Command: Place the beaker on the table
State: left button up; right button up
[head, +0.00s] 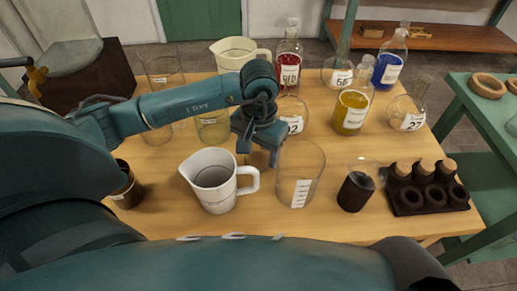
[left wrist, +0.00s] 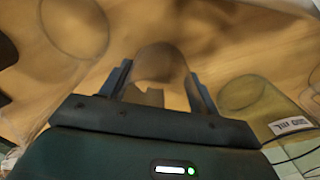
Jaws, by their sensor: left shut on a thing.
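A clear glass beaker (head: 305,172) with white graduation marks is upright at the middle front of the wooden table (head: 350,222). My left gripper (head: 271,157) points down at the beaker's left rear side and is shut on it. In the left wrist view, a rounded see-through part of the beaker (left wrist: 160,62) shows between the two spread fingers of the gripper (left wrist: 160,88). I cannot tell whether the beaker's base touches the table or is slightly above it. My right gripper is not in view.
A white jug (head: 212,185) stands close left of the beaker. A flask with dark liquid (head: 356,190) and a dark rack (head: 428,190) stand to its right. A yellow bottle (head: 350,112) and other glassware stand behind. Bare table lies in front.

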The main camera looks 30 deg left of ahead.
pick_arm(q)
jog(key=shift+f, duration=0.2)
jog(key=o, duration=1)
jog(key=shift+r, duration=0.1)
